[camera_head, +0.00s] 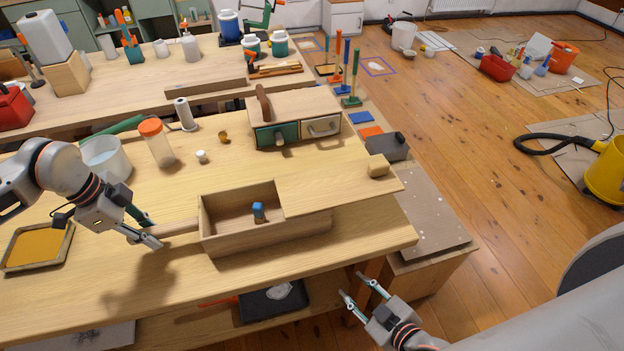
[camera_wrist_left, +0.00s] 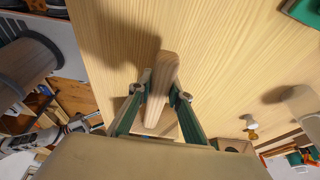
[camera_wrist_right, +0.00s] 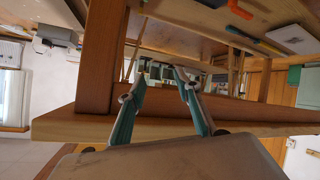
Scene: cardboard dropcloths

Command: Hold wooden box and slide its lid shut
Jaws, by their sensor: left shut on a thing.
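The wooden box (camera_head: 290,238) stands on the workbench, its left part open. A small blue-topped object (camera_head: 258,212) is inside it. The lid (camera_head: 335,187) covers the right part and sticks out past the box's right end, with a wooden knob (camera_head: 377,166) near its right end. A wooden handle (camera_head: 176,228) juts from the box's left side. My left gripper (camera_head: 150,238) is shut on this handle, which also shows between the fingers in the left wrist view (camera_wrist_left: 160,85). My right gripper (camera_head: 352,284) is open and empty, off the bench's front edge and below the lid.
A small drawer cabinet (camera_head: 295,118) stands behind the box. A jar with an orange cap (camera_head: 156,143), a white bucket (camera_head: 105,158) and a yellow-filled tray (camera_head: 38,246) are on the left. The bench front edge (camera_wrist_right: 150,128) is close to my right gripper.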

